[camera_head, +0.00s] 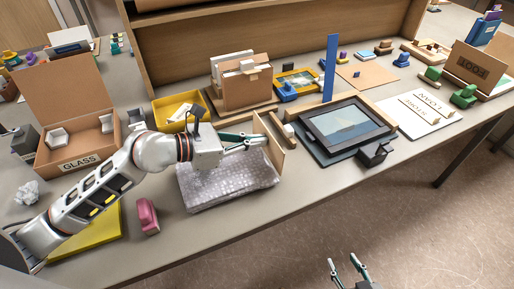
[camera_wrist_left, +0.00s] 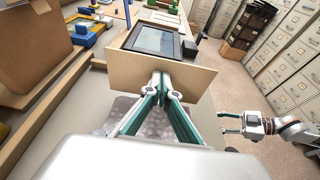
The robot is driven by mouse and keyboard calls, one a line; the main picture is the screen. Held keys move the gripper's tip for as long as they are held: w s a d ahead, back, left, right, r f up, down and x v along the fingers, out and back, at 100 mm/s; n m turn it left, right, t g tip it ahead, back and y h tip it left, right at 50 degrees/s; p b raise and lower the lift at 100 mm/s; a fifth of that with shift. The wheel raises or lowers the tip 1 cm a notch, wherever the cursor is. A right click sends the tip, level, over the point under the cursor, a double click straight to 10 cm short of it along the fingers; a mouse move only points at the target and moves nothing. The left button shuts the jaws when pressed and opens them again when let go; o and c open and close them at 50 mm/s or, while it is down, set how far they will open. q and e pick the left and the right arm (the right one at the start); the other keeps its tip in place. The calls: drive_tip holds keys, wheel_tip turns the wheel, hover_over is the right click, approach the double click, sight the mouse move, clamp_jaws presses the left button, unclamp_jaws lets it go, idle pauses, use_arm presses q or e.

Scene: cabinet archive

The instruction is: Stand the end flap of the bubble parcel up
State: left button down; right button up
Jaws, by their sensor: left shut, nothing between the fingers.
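The bubble parcel (camera_head: 230,186) lies on the table as a grey bubble-wrapped slab; part of it shows below the fingers in the left wrist view (camera_wrist_left: 158,122). Its tan end flap (camera_head: 272,140) stands roughly upright at the parcel's right end. In the left wrist view the flap (camera_wrist_left: 196,80) faces the camera as a broad board. My left gripper (camera_head: 264,138) is shut and empty, over the parcel, with its fingertips (camera_wrist_left: 161,82) at the flap's near face; whether they touch cannot be told. My right gripper (camera_head: 348,264) is open and empty, off the table's front.
A framed tablet-like panel (camera_head: 345,126) on a dark base lies just right of the flap, with a blue upright strip (camera_head: 330,68) behind. A yellow tray (camera_head: 163,106) and a carton organiser (camera_head: 246,86) stand behind. A pink block (camera_head: 147,216) sits left of the parcel.

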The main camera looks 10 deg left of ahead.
idle(0.3)
use_arm(q)
drive_tip(key=shift+s+a+f+b, duration=0.1)
drive_tip(key=shift+s+a+b, duration=0.15)
drive_tip(key=shift+s+a, duration=0.45)
drive_tip(key=shift+s+a+b, duration=0.3)
drive_tip(key=shift+s+a, duration=0.1)
drive_tip(key=shift+a, duration=0.5)
drive_tip(key=shift+s+a+f+b, duration=0.1)
drive_tip(key=shift+s+a+b, duration=0.15)
drive_tip(key=shift+s+a, duration=0.45)
drive_tip(key=shift+s+a+r, duration=0.15)
drive_tip(key=shift+s+a, duration=0.05)
drive_tip(key=shift+a, duration=0.4)
drive_tip(key=shift+a, duration=0.1)
drive_tip(key=v, duration=0.9)
drive_tip(key=shift+s, duration=0.15)
drive_tip(key=shift+v, duration=1.4)
drive_tip(key=shift+r, duration=0.15)
